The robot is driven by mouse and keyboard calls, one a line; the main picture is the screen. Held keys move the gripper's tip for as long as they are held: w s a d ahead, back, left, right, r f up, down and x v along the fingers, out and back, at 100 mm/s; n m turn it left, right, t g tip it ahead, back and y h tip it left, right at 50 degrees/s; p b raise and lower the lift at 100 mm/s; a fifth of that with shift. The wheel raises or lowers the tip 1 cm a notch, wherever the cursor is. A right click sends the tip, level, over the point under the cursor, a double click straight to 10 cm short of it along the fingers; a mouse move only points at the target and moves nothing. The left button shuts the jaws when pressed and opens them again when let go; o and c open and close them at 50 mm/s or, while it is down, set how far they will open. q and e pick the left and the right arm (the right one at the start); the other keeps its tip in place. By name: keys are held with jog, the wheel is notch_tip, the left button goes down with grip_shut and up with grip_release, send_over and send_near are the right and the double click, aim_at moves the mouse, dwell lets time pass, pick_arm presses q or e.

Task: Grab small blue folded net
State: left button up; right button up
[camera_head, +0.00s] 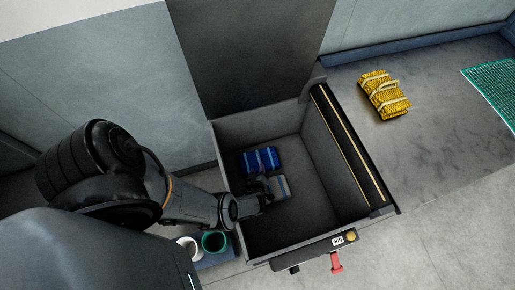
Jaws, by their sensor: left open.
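A small blue folded net (261,159) with pale bands lies on the floor of an open dark grey bin (312,190), towards its back left. A grey-blue folded bundle (281,187) lies just in front of it. My left gripper (268,186) reaches into the bin over its left wall. It is open, close to the front edge of the blue net and partly over the grey-blue bundle. Whether it touches either cannot be told. My right gripper is not in view.
A yellow folded net (384,94) lies on the grey surface at the right, and a green net (494,84) lies at the far right. A white cup (190,247) and a green-rimmed cup (213,242) stand left of the bin. The bin's right floor is clear.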

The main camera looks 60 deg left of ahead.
aim_at(259, 158)
pick_arm(q)
jog(key=b+x, duration=0.2)
jog(key=x, duration=0.2)
jog(key=shift+w+a+f, duration=0.15)
jog(key=shift+a+f, duration=0.05)
jog(key=shift+w+a+f+b, duration=0.25)
jog(key=shift+f+b, duration=0.25)
jog(key=shift+b, duration=0.3)
jog(key=b+x, duration=0.2)
jog(key=x, duration=0.1)
jog(key=shift+f, duration=0.15)
jog(key=shift+w+a+f+b, duration=0.1)
jog(key=shift+w+a+b, duration=0.15)
jog(key=shift+a+b, duration=0.15)
jog(key=shift+d, duration=0.1)
jog(key=shift+c, duration=0.8)
grip_shut()
